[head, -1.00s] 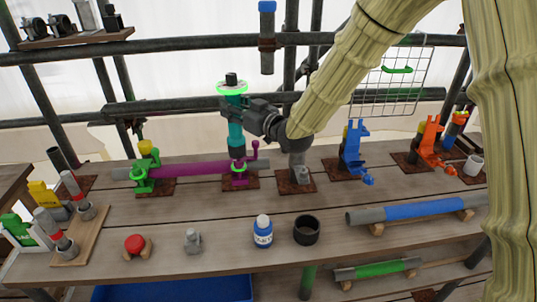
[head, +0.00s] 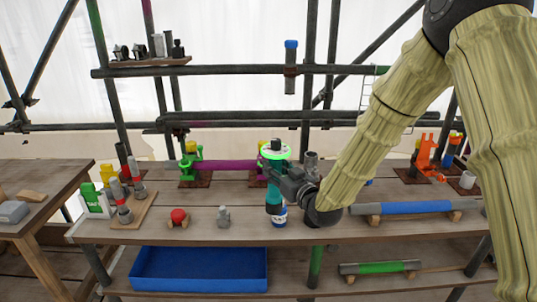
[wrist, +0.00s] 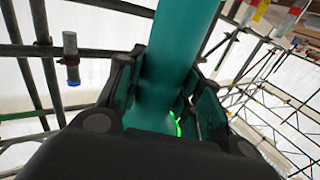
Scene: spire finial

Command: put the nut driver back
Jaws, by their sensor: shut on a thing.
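The nut driver (head: 274,192) appears to be the upright teal tool with a bright green ring near its top and a dark cap and lower end. My gripper (head: 279,180) is shut on its teal body, which also runs between the fingers in the wrist view (wrist: 165,65). In the head view the tool stands over the front part of the bench, in front of the magenta tube (head: 228,166). The black open cup is hidden behind my arm.
The wooden bench (head: 200,235) also bears a red knob (head: 178,217), a small grey fitting (head: 223,216) and a blue-sleeved tube (head: 415,207). An orange clamp (head: 425,155) stands at the right. A blue tray (head: 200,270) lies on the lower shelf. Scaffold bars cross behind.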

